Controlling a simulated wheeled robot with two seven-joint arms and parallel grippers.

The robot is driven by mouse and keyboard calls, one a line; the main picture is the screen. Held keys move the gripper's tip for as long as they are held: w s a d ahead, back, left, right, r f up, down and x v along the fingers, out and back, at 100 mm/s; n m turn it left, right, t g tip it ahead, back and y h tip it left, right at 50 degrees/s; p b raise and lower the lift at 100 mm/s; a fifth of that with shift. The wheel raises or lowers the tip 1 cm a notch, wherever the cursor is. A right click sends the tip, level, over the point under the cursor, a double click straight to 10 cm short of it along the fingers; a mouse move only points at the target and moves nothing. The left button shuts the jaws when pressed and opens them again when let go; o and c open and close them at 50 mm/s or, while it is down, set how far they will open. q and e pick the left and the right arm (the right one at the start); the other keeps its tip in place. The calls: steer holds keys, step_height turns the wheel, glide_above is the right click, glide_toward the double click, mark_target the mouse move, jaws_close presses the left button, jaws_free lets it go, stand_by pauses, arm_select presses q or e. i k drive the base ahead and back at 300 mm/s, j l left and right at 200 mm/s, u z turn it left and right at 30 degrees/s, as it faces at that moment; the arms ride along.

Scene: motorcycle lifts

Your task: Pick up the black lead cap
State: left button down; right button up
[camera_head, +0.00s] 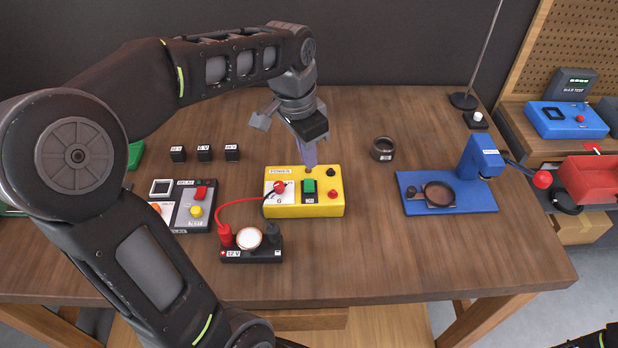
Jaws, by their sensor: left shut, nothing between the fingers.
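A black cap (272,232) stands on the right end of the small black 12 V block (252,256), opposite a red cap (226,236). My right gripper is out of view.
A grey relay box (186,212) stands left of the yellow box, with small black blocks (204,153) behind it. A dark round cup (383,149) and a blue stand (455,196) are to the right. The front table strip is clear.

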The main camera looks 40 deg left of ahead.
mark_target(273, 236)
steer(key=k+l, duration=0.8)
steer(key=l, duration=0.1)
